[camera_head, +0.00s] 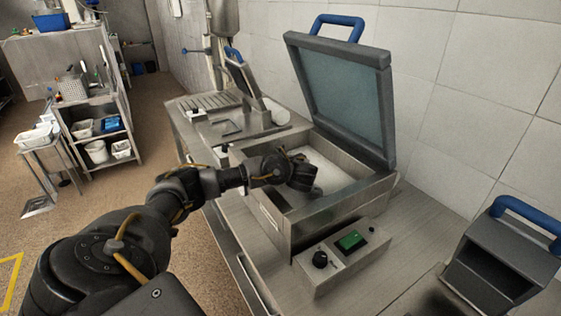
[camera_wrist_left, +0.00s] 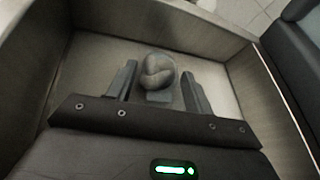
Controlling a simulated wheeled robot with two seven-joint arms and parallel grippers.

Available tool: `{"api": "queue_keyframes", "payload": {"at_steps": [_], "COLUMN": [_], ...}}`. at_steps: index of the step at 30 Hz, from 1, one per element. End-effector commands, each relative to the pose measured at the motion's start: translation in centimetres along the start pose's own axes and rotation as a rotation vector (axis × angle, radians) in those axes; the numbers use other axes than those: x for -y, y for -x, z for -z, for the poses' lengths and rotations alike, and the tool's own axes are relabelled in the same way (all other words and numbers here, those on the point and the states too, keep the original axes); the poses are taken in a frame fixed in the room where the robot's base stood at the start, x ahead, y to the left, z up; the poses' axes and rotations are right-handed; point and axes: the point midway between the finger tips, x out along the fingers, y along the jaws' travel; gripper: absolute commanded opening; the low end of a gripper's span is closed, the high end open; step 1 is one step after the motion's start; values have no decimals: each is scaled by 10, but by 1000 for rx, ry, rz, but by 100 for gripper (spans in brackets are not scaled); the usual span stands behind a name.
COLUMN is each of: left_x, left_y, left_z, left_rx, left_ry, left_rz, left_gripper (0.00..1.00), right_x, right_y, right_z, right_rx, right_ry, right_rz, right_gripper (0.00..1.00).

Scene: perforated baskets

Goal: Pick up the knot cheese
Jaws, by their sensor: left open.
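A knot cheese (camera_wrist_left: 157,70), pale grey and rounded with a fold, lies on the light floor of a metal basin in the left wrist view. My left gripper (camera_wrist_left: 160,88) is open, with its two fingers pointing at the cheese, one to each side of it in the picture. I cannot tell whether the fingers touch it. In the head view my left gripper (camera_head: 308,187) reaches down inside the basin (camera_head: 288,237), and the cheese cannot be made out there. My right gripper is not in view.
The basin's walls rise around my gripper. Its hinged lid (camera_head: 345,95) stands open behind, with a blue handle. A control box (camera_head: 343,258) with a knob and green switch is in front. A dark blue-handled unit (camera_head: 500,262) stands at the right.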

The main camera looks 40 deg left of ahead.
Motion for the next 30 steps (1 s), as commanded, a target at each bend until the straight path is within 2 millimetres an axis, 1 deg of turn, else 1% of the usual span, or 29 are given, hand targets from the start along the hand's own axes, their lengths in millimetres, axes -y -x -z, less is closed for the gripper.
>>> {"api": "queue_keyframes", "payload": {"at_steps": [1,4,12,20,26,30], "left_x": [0,0,0,0,0,1], "left_y": [-7,-16,-18,-18,-18,-16], "left_z": [0,0,1,1,1,-2], "left_rx": [2,1,-1,-1,-1,-1], "left_ry": [-1,0,0,-1,-1,0], "left_rz": [-2,-1,1,1,1,1], "left_gripper": [52,52,52,18,18,18], "right_x": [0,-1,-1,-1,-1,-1], "right_y": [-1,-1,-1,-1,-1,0], "right_z": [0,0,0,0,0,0], "right_rx": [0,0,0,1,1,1], "right_ry": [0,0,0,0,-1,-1], "right_rz": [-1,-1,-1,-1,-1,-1], "right_gripper": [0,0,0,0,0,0]}}
